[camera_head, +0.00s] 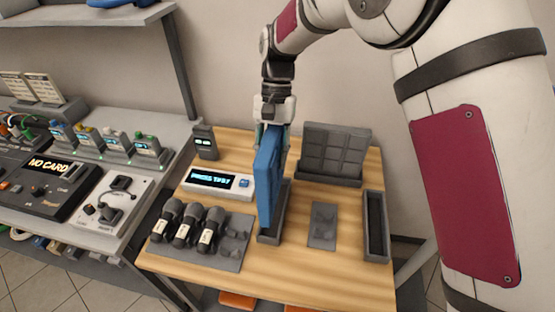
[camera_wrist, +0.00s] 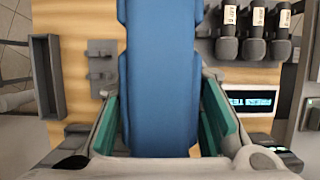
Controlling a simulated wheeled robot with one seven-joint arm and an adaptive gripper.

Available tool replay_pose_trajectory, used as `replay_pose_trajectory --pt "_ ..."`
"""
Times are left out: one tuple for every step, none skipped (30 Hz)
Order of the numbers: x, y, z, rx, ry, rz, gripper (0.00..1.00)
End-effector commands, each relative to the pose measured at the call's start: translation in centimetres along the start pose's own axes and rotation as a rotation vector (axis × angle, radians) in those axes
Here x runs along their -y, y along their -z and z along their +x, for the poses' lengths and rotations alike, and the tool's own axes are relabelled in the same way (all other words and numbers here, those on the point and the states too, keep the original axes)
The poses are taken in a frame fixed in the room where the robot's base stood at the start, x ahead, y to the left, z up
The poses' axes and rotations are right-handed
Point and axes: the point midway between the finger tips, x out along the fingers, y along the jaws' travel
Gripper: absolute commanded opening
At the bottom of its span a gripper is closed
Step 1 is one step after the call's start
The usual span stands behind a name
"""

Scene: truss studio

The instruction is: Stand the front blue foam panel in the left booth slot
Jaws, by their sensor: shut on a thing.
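The blue foam panel (camera_head: 266,185) stands upright on edge under my gripper (camera_head: 273,133), which is shut on its upper part. In the wrist view the panel (camera_wrist: 160,75) runs between the two teal finger pads of my gripper (camera_wrist: 165,108). A long grey slot (camera_head: 268,239) lies under the panel, left of the other slot. The panel's lower edge meets or overlaps this slot in view; I cannot tell if it rests on the slot floor. The right slot (camera_head: 375,226) is empty, and also shows in the wrist view (camera_wrist: 47,78).
Several microphones (camera_head: 184,226) lie on a grey mat left of the panel. A display box (camera_head: 217,182) stands behind them. A small grey plate (camera_head: 322,226) lies between the slots. A grey tiled panel (camera_head: 334,153) stands at the back. A control desk (camera_head: 85,185) is at left.

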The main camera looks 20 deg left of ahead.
Motion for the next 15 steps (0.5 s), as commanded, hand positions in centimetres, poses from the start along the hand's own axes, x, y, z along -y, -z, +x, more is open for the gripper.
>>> replay_pose_trajectory --pt "-0.1 1.5 0.9 0.000 0.000 0.000 0.00" --pt "-0.1 2.0 1.2 0.000 0.000 0.000 0.00" --pt "-0.1 2.5 1.6 0.000 0.000 0.000 0.00" --pt "-0.1 2.9 1.8 0.000 0.000 0.000 0.00" --pt "-0.1 3.1 2.0 0.000 0.000 0.000 0.00" --pt "-0.1 3.4 2.2 0.000 0.000 0.000 0.00" --pt "-0.1 3.6 2.3 0.000 0.000 0.000 0.00" --pt "-0.1 3.7 2.4 0.000 0.000 0.000 0.00" --pt "-0.1 3.8 2.5 0.000 0.000 0.000 0.00" --pt "-0.1 3.9 2.5 0.000 0.000 0.000 0.00" --pt "-0.1 3.9 2.6 0.000 0.000 0.000 0.00" --pt "-0.1 4.0 2.7 0.000 0.000 0.000 0.00" --pt "-0.1 4.0 2.8 0.001 0.000 0.000 0.00" --pt "-0.1 4.0 3.0 0.001 -0.001 0.000 0.00" --pt "-0.1 4.1 3.2 0.002 -0.001 0.000 0.00"
